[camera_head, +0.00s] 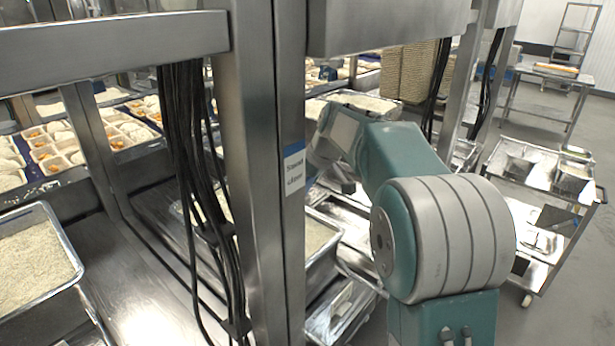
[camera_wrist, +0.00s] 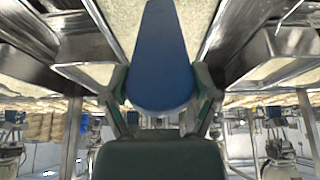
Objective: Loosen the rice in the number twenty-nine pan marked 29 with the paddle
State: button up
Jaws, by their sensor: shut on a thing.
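In the wrist view, my gripper (camera_wrist: 160,92) is shut on a blue paddle (camera_wrist: 160,50). The paddle's wide rounded end faces the camera and its narrower part runs to the top edge. A pan of pale rice (camera_wrist: 118,14) shows behind the paddle; I cannot tell whether the paddle touches the rice. In the head view, my gripper and the paddle are hidden behind the steel post. A rice pan (camera_head: 77,268) stands at the left, another (camera_head: 320,240) is partly behind the post, and a third (camera_head: 362,101) is farther back. No number 29 is readable.
A thick steel post (camera_head: 262,150) with a label and hanging black cables (camera_head: 195,150) stands in front of my arm. Trays of portioned food (camera_head: 60,150) line the back left. A steel cart (camera_head: 545,190) stands at the right beside open grey floor.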

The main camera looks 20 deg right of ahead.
notch_tip(320, 180, down, 8)
jog(key=shift+d+r, duration=0.25)
jog(key=shift+d, duration=0.1)
dwell(0.4)
jog(key=shift+a, duration=0.1)
